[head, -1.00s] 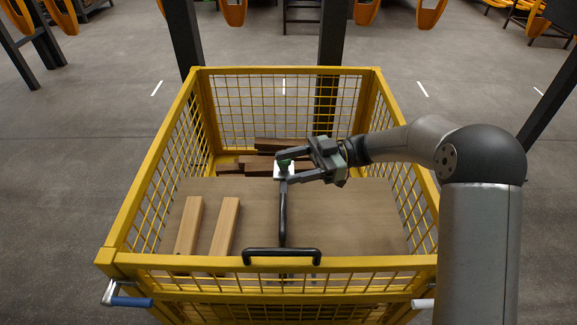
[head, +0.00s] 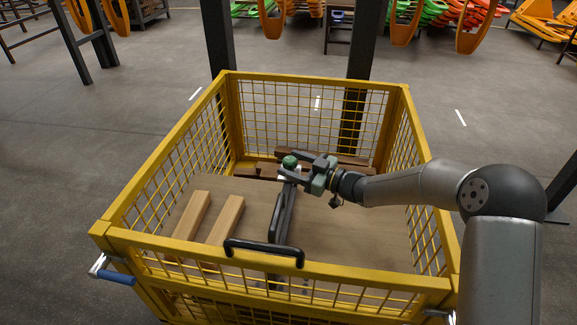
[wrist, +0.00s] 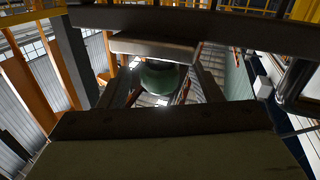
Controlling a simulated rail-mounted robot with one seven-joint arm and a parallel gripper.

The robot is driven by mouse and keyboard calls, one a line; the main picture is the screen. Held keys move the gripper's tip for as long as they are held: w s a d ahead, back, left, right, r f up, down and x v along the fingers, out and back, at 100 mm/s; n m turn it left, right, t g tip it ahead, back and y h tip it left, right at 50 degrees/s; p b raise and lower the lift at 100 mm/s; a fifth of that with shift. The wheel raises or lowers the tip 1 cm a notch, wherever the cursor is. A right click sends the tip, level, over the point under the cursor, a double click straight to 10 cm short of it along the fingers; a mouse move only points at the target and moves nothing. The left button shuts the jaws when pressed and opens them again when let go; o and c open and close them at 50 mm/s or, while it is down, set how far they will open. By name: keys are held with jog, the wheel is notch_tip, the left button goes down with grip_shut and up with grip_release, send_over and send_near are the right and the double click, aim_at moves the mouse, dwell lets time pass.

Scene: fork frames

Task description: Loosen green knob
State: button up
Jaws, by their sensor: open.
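The green knob (head: 290,162) sits on a pale bracket at the far end of a black bar (head: 282,222), inside the yellow cage. My gripper (head: 284,167) comes in from the right with its fingers apart, one on the far side of the knob and one on the near side. The wrist view shows the dark green knob (wrist: 160,78) between the two open fingers. Contact with the fingers cannot be told. The knob's lower part is hidden.
The yellow mesh cage (head: 160,167) surrounds the work area. A brown board (head: 250,192) carries two light wooden blocks (head: 190,217) on the left. Dark wooden pieces (head: 330,157) lie behind. A black handle (head: 263,252) stands at the front rim.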

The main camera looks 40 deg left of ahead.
jog(key=shift+s+a, duration=0.1)
jog(key=shift+a, duration=0.85)
jog(key=shift+c, duration=0.2)
jog(key=c, duration=0.9)
jog(key=shift+r+n+g+p, duration=0.25)
jog(key=shift+n+g+p, duration=0.05)
jog(key=shift+g+p, duration=0.25)
jog(key=shift+c, duration=0.2)
jog(key=shift+n+g+p, duration=0.5)
jog(key=shift+g+p, duration=0.05)
jog(key=shift+p, duration=0.1)
jog(key=shift+f+n+g+h+p, duration=0.2)
jog(key=shift+n+g+h, duration=0.45)
jog(key=shift+g, duration=0.5)
jog(key=shift+f+n+g+h+p, duration=0.15)
jog(key=shift+n+g+h, duration=0.3)
jog(key=shift+n+g, duration=0.55)
jog(key=shift+r, duration=0.1)
jog(key=o, duration=1)
jog(key=shift+d, duration=0.15)
